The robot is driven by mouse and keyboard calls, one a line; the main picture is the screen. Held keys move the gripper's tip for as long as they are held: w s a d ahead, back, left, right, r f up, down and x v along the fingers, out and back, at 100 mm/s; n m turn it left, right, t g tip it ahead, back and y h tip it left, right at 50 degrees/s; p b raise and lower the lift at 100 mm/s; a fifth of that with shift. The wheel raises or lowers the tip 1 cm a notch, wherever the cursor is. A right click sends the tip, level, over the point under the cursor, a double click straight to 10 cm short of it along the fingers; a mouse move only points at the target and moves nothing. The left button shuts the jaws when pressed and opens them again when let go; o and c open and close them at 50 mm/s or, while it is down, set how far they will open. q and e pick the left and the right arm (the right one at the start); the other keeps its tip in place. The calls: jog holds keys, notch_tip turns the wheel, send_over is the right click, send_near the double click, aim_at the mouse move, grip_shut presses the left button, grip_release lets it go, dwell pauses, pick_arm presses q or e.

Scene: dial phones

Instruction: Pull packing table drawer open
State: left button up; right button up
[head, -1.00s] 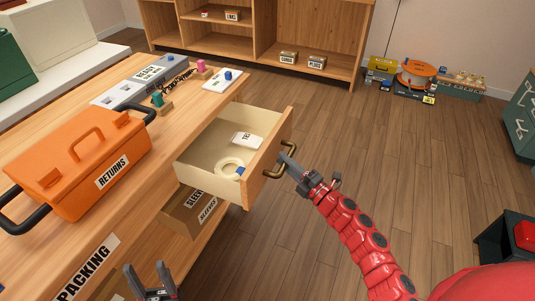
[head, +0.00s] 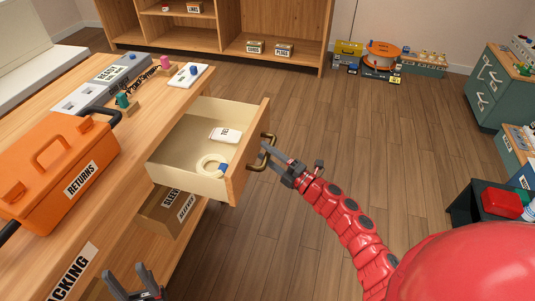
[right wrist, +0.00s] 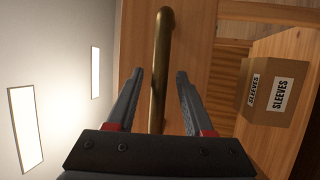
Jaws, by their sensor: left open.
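The packing table (head: 62,216) is on the left in the head view. Its wooden drawer (head: 237,170) stands pulled out, with a white labelled packet (head: 226,134) and a cream tape roll (head: 208,163) inside. The brass handle (head: 266,156) is on the drawer front. My right gripper (head: 268,150) is at the handle. In the right wrist view, its open fingers (right wrist: 160,78) are on either side of the handle bar (right wrist: 160,60), with gaps visible on both sides. My left gripper (head: 130,272) is open and empty at the bottom left, beside the table.
An orange RETURNS box (head: 62,160) stands on the table. A SLEEVES carton (head: 165,212) sits below the drawer. A wooden shelf (head: 220,40) is at the back, and a green cabinet (head: 495,88) and dark stand (head: 470,208) are at the right. The middle floor is clear.

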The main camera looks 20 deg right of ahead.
jog(key=p+v, duration=0.1)
jog(key=v, duration=1.6)
jog(key=shift+s, duration=0.2)
jog(key=shift+d+r, duration=0.1)
jog(key=shift+d, duration=0.05)
